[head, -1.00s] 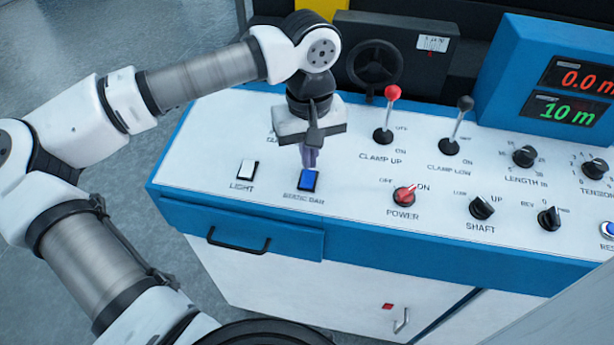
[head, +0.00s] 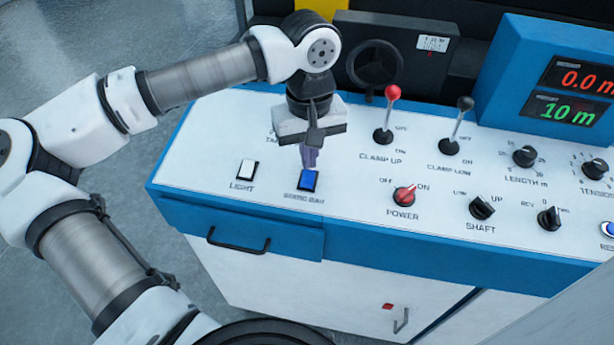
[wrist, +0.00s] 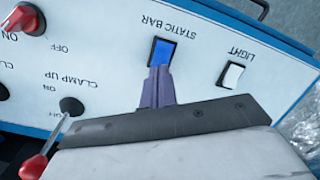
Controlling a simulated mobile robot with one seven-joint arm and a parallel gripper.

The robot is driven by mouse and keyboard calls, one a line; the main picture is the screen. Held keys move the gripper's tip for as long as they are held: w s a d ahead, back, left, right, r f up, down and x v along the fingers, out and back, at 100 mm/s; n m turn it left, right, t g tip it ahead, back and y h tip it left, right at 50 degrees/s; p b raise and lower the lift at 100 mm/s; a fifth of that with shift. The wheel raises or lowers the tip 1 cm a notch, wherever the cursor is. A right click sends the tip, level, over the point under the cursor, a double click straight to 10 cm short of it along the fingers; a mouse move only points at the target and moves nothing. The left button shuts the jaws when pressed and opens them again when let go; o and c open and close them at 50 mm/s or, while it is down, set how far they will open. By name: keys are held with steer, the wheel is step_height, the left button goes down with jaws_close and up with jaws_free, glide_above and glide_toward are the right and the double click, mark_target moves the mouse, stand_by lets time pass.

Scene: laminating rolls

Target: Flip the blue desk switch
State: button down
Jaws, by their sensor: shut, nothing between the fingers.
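The blue desk switch (head: 308,181) is a small rocker in a dark frame, labelled STATIC BAR, near the front left of the white panel. It also shows in the wrist view (wrist: 162,52). My gripper (head: 309,164) points down at the switch with its purple fingers shut and empty. In the wrist view the fingertips (wrist: 160,70) are at the switch's near edge and overlap it slightly. I cannot tell whether they touch it. Part of the switch is hidden behind the fingertips.
A white LIGHT switch (head: 247,169) sits to the left. The red-knobbed CLAMP UP lever (head: 392,112) and black-knobbed CLAMP LOW lever (head: 457,125) stand to the right. The red POWER knob (head: 404,195) is on the right, nearer the front. A drawer handle (head: 238,243) juts out below the panel.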

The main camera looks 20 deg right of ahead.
mark_target(309, 173)
steer(key=shift+f+b, duration=0.95)
steer(key=shift+f, duration=0.05)
stand_by(0.3)
steer(key=shift+r, duration=0.1)
step_height(309, 173, up, 7)
steer(key=p, duration=0.4)
stand_by(0.5)
